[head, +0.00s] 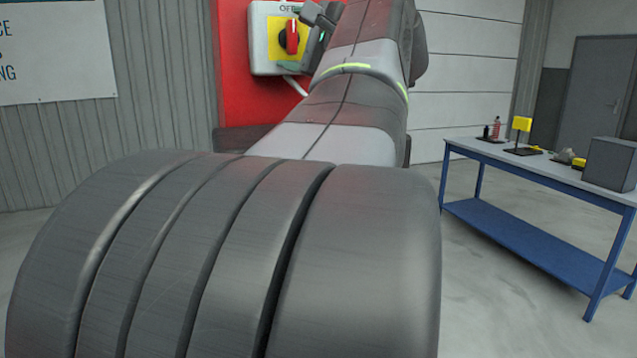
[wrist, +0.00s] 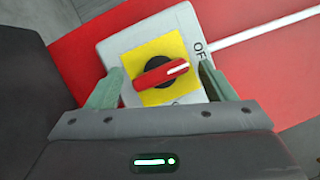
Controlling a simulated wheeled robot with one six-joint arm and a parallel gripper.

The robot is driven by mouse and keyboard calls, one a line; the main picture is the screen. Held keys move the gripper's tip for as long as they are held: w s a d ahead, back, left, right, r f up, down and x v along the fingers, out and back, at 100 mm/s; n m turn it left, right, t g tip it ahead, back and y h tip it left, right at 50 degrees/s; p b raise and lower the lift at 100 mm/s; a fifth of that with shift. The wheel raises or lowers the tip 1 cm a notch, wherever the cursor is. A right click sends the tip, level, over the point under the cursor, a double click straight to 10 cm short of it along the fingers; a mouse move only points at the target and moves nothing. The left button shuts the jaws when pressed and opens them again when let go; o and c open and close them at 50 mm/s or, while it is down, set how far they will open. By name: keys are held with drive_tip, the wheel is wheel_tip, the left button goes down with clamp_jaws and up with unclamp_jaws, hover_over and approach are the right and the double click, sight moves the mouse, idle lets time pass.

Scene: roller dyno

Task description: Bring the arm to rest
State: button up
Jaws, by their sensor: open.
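My arm (head: 355,110) reaches forward to a rotary switch on a red panel. My gripper (wrist: 160,75) is open and empty. In the wrist view its two greenish fingers stand apart on either side of the switch, with gaps between them and the red handle (wrist: 160,72). The handle also shows in the head view (head: 292,37), upright on a yellow plate (head: 273,44) and grey box (head: 258,50). In the head view the gripper is beside the handle's right, partly hidden by my arm.
The red panel (head: 233,100) stands behind the switch box. A pale cable or conduit (wrist: 265,27) runs from the box. A blue-framed workbench (head: 530,165) with small items and a dark box (head: 610,163) stands at right. The floor between is clear.

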drive_tip(key=m+t, duration=0.1)
drive_tip(key=m, duration=0.2)
drive_tip(key=m+t, duration=0.1)
drive_tip(key=m, duration=0.2)
drive_tip(key=shift+a+t, duration=0.15)
drive_tip(key=shift+t, duration=0.15)
drive_tip(key=shift+f+m+h+p, duration=0.15)
drive_tip(key=shift+m+h+p, duration=0.15)
drive_tip(key=shift+m, duration=0.3)
